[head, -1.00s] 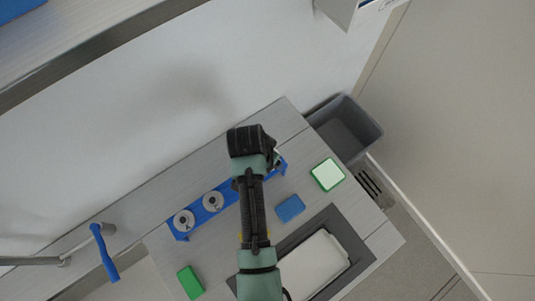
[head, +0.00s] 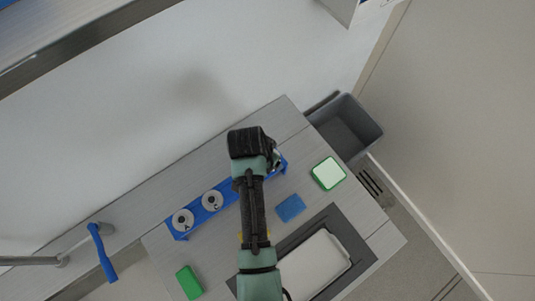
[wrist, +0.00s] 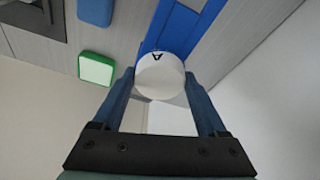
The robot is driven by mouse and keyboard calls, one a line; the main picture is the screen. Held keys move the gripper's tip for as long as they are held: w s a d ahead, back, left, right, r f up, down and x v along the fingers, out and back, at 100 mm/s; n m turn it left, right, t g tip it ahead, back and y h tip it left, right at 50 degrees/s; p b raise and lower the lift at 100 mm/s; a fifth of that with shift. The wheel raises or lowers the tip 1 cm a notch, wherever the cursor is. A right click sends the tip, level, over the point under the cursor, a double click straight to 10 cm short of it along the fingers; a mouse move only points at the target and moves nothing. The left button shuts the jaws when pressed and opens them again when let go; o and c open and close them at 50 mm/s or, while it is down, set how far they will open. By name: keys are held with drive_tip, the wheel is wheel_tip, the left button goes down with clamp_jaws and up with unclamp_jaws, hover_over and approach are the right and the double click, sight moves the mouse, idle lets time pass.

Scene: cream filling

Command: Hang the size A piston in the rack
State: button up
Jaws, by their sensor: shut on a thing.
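The size A piston (wrist: 160,82) shows in the wrist view as a white round piece with a dark letter A on its face. My gripper (wrist: 160,78) is shut on it, one blue finger at each side. The blue rack (wrist: 174,28) runs away just beyond the piston, at its right end in the head view (head: 230,196). The piston overlaps the rack's end in the wrist view; I cannot tell whether they touch. In the head view my arm covers the middle of the rack and most of the piston.
Two white discs with dark centres (head: 183,220) (head: 212,200) sit on the rack's left part. A blue sponge (head: 290,207), a green-rimmed white block (head: 328,173) and a green block (head: 189,282) lie on the counter.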

drive_tip(key=shift+f, duration=0.15)
drive_tip(key=shift+f+b, duration=0.4)
drive_tip(key=shift+f, duration=0.05)
drive_tip(key=shift+f, duration=0.2)
idle(0.8)
drive_tip(key=o, duration=1.6)
drive_tip(key=shift+c, duration=0.2)
drive_tip(key=shift+r+p, duration=3.05)
drive_tip(key=shift+r, duration=0.45)
